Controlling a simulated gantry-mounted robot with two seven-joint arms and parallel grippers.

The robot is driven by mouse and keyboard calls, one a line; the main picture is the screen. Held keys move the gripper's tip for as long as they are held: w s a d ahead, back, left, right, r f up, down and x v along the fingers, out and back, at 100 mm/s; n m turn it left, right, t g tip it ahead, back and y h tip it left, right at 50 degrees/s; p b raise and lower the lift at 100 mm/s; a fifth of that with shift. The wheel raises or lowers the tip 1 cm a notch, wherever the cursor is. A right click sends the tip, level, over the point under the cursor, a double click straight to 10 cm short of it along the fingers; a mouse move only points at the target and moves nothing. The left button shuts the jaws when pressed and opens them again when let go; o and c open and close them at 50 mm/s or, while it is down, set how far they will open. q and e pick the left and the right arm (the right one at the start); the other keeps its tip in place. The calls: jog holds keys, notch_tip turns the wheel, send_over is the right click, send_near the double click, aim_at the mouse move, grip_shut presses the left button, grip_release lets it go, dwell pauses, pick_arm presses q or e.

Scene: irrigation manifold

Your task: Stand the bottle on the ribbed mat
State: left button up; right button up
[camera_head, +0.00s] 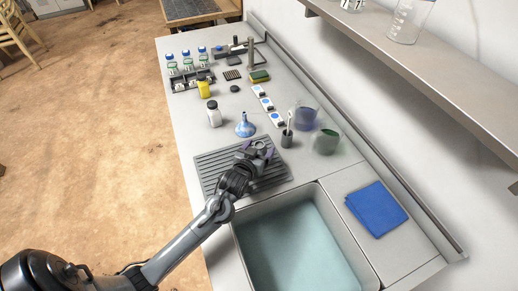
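The grey ribbed mat (212,172) lies on the counter just behind the sink. A white bottle with a dark cap (214,117) stands upright on the counter behind the mat, apart from it. A yellow bottle (204,89) stands farther back. The task does not say which bottle is meant. My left gripper (262,148) is over the right part of the mat and hides some of it. Its fingers are small and dark here, and I cannot tell whether they hold anything. My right gripper is not in view.
A blue funnel (246,127) and a dark cup with a brush (287,139) stand close behind the gripper. A shelf (440,75) overhangs the right.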

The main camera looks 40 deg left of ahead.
pick_arm(q)
jog(key=shift+r, duration=0.1)
jog(key=shift+s+r, duration=0.15)
jog(key=p+v, duration=0.1)
jog(key=v, duration=1)
jog(key=shift+s+d+p, duration=0.2)
jog(key=shift+s+p, duration=0.1)
jog(key=shift+r, duration=0.15)
